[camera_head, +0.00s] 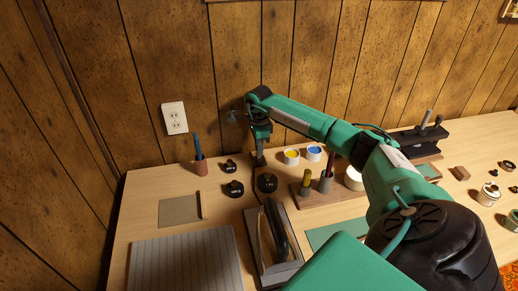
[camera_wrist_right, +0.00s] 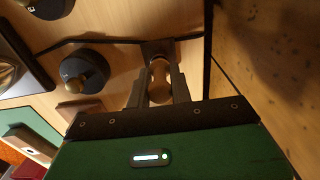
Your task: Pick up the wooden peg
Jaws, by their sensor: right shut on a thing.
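My right gripper (camera_head: 260,160) points down over the back of the table, near the wall. In the right wrist view, its two dark fingers (camera_wrist_right: 160,85) are shut on a small, rounded, tan wooden piece, which looks like the wooden peg (camera_wrist_right: 159,70). A brown block-like shape shows just beyond the fingertips; I cannot tell whether the peg touches it. In the head view the peg is too small or hidden to make out. My left gripper is in neither view.
A round black thing (camera_head: 267,183) stands just below the gripper in the head view. Yellow (camera_head: 291,157) and blue (camera_head: 314,153) paint pots are to the right. A dark-handled tray (camera_head: 252,232) lies nearer.

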